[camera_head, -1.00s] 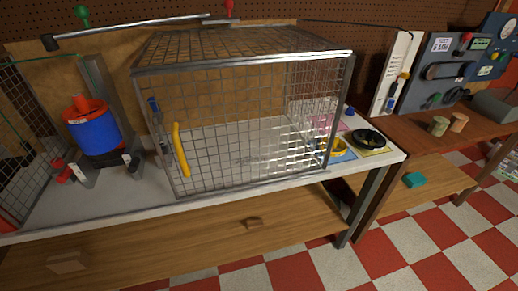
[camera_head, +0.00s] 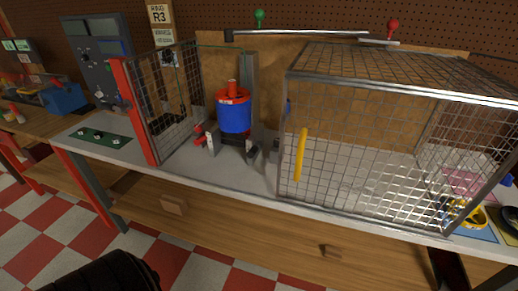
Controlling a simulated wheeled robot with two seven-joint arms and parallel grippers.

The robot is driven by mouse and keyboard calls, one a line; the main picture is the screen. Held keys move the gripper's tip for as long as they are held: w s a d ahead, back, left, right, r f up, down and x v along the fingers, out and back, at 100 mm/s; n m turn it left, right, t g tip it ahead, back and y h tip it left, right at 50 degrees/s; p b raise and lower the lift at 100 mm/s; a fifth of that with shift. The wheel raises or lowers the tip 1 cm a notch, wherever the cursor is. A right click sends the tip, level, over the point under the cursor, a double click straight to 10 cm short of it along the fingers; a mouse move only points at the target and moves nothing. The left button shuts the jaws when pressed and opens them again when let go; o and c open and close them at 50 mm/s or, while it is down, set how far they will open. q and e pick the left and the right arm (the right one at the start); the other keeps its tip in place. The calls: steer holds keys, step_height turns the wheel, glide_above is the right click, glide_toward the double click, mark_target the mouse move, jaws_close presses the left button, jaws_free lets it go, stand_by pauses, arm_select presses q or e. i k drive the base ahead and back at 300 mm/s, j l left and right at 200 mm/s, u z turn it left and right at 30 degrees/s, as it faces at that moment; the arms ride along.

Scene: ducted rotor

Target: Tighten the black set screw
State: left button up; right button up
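The black set screw cannot be made out. A blue drum with a red top (camera_head: 234,118) stands on the grey bench top, probably the rotor unit, between a mesh side panel and a wire cage. Small brackets (camera_head: 214,140) and a red part (camera_head: 199,138) sit at its foot. The wire cage (camera_head: 370,125), with a yellow upright handle (camera_head: 300,155), is to the right of the drum and does not cover it. Neither gripper shows. A black rounded shape at the bottom left is probably part of my own arm.
A red-edged mesh panel (camera_head: 137,112) stands left of the drum. A green plate with dark fittings (camera_head: 100,137) lies on the bench's left end. A yellow ring-shaped item (camera_head: 468,216) lies at the right. The bench front (camera_head: 240,225) has drawers with wooden knobs. Checkered floor is in front.

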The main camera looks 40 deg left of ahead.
mark_target(276, 141)
steer(key=u, duration=1.35)
